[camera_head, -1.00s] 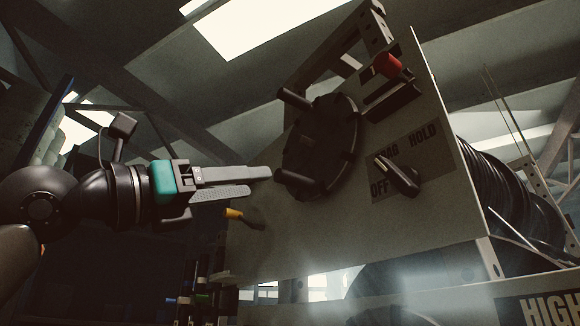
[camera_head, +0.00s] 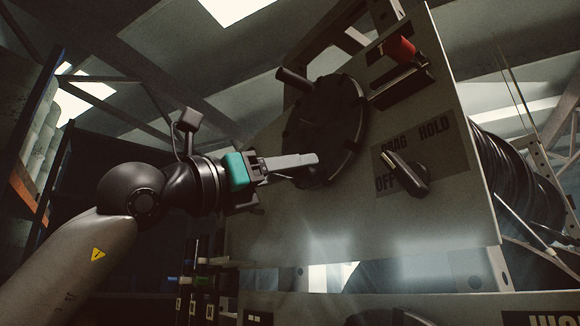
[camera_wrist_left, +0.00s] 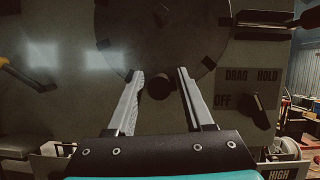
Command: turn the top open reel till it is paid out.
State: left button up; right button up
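The dark round reel disc (camera_head: 325,130) is on the pale panel, with notches around its rim. One dark peg (camera_head: 293,78) sticks out at its upper left in the head view. Another dark round knob (camera_wrist_left: 158,86) is at the disc's lower edge in the left wrist view. My left gripper (camera_head: 316,162) is in front of the disc's lower part. In the left wrist view its fingers (camera_wrist_left: 160,75) are apart, one on each side of the knob, with gaps visible. The gripper hides the lower knob in the head view. My right gripper is not in view.
A selector knob (camera_head: 405,175) marked DRAG, HOLD and OFF is on the panel, right of the disc. A red-tipped lever (camera_head: 401,48) is above it. Black hose coils (camera_head: 515,175) are behind the panel's right edge. A yellow-handled item (camera_wrist_left: 12,70) is at left.

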pick_arm(q)
grip_shut()
dwell(1.2)
